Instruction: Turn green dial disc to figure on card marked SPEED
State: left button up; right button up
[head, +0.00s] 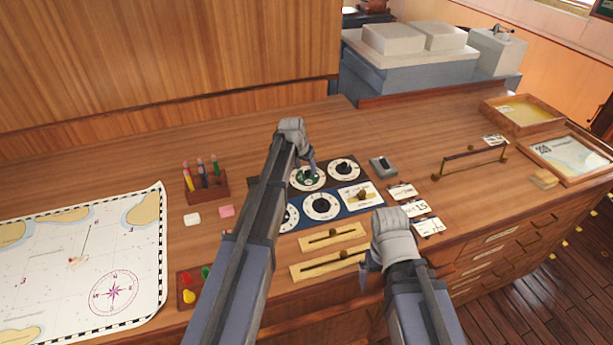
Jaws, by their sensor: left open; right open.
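The green dial disc (301,182) sits in a white ring on the dark upper panel, partly covered by my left gripper. My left gripper (309,169) is open and points down right over this disc; I cannot tell whether its fingers touch the knob. Several small white cards lie right of the panels: an upper card (402,191), a middle card (416,208) that seems to show 15, and a lower card (430,227). Their headings are too small to read, so I cannot tell which says SPEED. My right gripper (367,266) is open and empty near the desk's front edge.
Another dial (343,169) is beside the green one. A blue panel (284,228) with dials lies in front, then wooden sliders (333,237). A pen rack (207,184) and chart (85,260) are left. A rail (474,155) and trays (522,113) are right.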

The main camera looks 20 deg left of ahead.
pick_arm(q)
jog(key=shift+b+x, duration=0.55)
jog(key=shift+x, duration=0.55)
jog(key=shift+c, duration=0.3)
grip_shut()
